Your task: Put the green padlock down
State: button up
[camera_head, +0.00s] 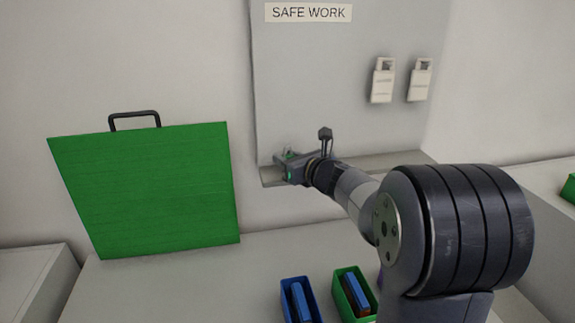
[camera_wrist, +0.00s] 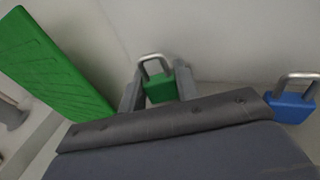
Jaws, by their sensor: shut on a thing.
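The green padlock (camera_wrist: 160,88) with a grey metal shackle is between the two fingers of my gripper (camera_wrist: 157,80) in the wrist view, shackle up. In the head view my gripper (camera_head: 288,170) is at the left end of the grey ledge (camera_head: 385,163) below the SAFE WORK board (camera_head: 320,85). The padlock is mostly hidden there by the gripper. I cannot tell whether the padlock touches the ledge. A blue padlock (camera_wrist: 290,105) stands to the right in the wrist view.
A green case (camera_head: 150,190) with a black handle stands left of the board. A blue bin (camera_head: 287,309) and a green bin (camera_head: 345,309) holding blue items are on the bench in front. Two white tags (camera_head: 382,82) (camera_head: 419,82) hang on the board. The ledge right of my gripper looks partly clear.

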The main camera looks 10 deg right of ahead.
jog(key=shift+w+f, duration=0.2)
jog(key=shift+f, duration=0.7)
jog(key=shift+f, duration=0.2)
jog(key=o, duration=1)
jog(key=shift+r, duration=0.15)
jog(key=shift+r+p, duration=0.2)
jog(key=shift+p, duration=0.2)
jog(key=b+v, duration=0.2)
jog(key=v, duration=1)
jog(key=shift+f, duration=0.2)
